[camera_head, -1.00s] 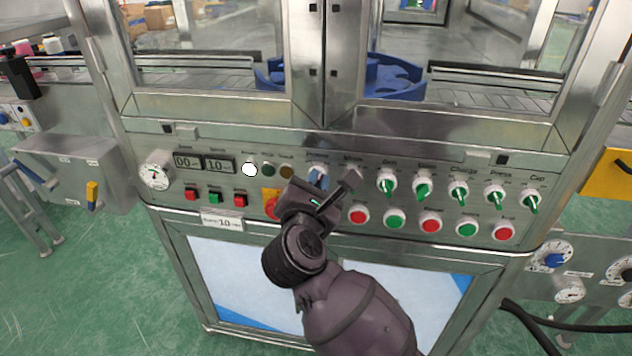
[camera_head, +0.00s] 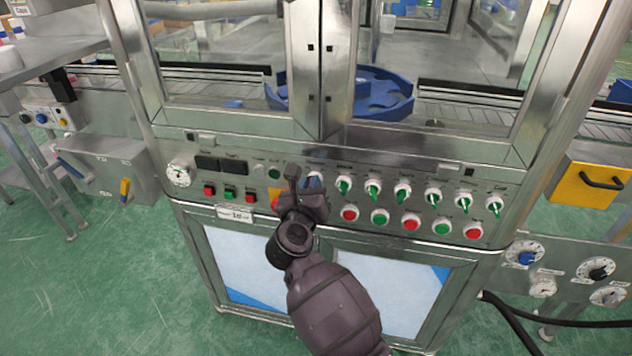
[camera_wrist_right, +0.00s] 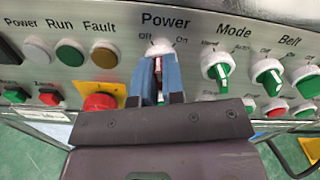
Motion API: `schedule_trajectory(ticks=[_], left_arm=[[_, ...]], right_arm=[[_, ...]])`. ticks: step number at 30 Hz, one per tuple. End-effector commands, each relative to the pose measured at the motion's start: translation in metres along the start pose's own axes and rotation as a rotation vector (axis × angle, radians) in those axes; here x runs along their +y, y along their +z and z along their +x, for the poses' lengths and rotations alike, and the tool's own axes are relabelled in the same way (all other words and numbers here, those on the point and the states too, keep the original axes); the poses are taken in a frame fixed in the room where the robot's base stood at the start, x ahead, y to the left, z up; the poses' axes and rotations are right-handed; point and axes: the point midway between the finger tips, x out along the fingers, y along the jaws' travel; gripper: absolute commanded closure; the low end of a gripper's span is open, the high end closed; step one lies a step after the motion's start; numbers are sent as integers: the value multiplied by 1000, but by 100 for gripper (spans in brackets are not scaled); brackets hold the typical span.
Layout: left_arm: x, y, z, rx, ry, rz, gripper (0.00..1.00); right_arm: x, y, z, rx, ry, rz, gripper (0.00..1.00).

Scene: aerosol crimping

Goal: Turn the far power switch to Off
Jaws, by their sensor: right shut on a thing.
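The power switch (camera_wrist_right: 159,47) shows in the right wrist view under the "Power" label, with "Off" to its upper left and "On" to its upper right. My right gripper (camera_wrist_right: 159,72) is shut on its handle, one blue finger pad on each side. The pads hide most of the handle, so its exact pointing is hard to read. In the head view my right gripper (camera_head: 312,183) covers most of the switch on the steel control panel (camera_head: 420,173). The panel's displays (camera_head: 220,165) are dark. My left gripper is not in view.
Right of the switch is a row of green selector knobs, starting with Mode (camera_wrist_right: 217,70). A red emergency button (camera_wrist_right: 100,102) on a yellow plate sits at lower left, close to the gripper. Red and green push buttons (camera_head: 380,216) lie below the knobs.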

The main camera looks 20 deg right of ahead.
Motion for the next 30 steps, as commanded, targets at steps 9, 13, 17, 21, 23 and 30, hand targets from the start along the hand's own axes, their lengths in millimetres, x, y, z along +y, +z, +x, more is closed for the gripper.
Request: schedule_trajectory(ticks=[9, 13, 17, 21, 23, 30], left_arm=[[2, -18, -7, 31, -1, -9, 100], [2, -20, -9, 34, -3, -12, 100], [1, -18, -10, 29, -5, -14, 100], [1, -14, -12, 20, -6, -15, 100], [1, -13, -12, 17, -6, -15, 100], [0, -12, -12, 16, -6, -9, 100]], right_arm=[[0, 4, 0, -2, -2, -176, 100], [1, 2, 0, -2, -1, -215, 100], [1, 1, 0, -1, 0, -236, 100], [1, 0, 0, 0, 0, -246, 100], [2, 0, 0, 0, 0, -247, 100], [2, 0, 0, -1, 0, -247, 100]])
